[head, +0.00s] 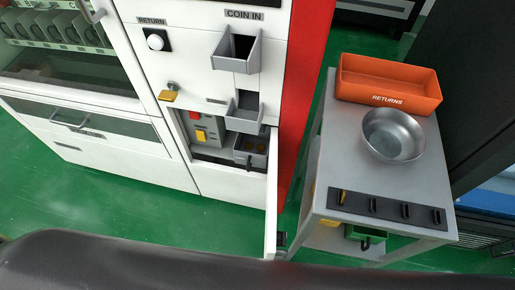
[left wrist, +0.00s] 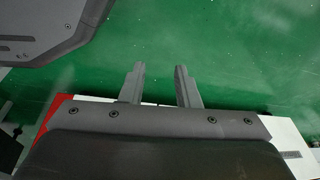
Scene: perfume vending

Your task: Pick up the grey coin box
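The grey coin box (head: 251,148) sits inside an open lower compartment of the white vending machine (head: 190,95). Its open top shows coin-like brown shapes inside, and a dark handle is on its front. The compartment's white door (head: 271,205) stands swung open, seen nearly edge-on. My left gripper (left wrist: 160,78) shows in the left wrist view with its two fingers apart and nothing between them. It is over green floor, and the coin box is not visible there. My right gripper is in neither view.
Left of the coin box is a grey panel with a red button (head: 195,114). A COIN IN tray (head: 236,52) is above. A side table (head: 340,150) at right bears an orange RETURNS bin (head: 388,84), a metal bowl (head: 393,135) and a hook strip (head: 386,207). Green floor (head: 110,195) is clear.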

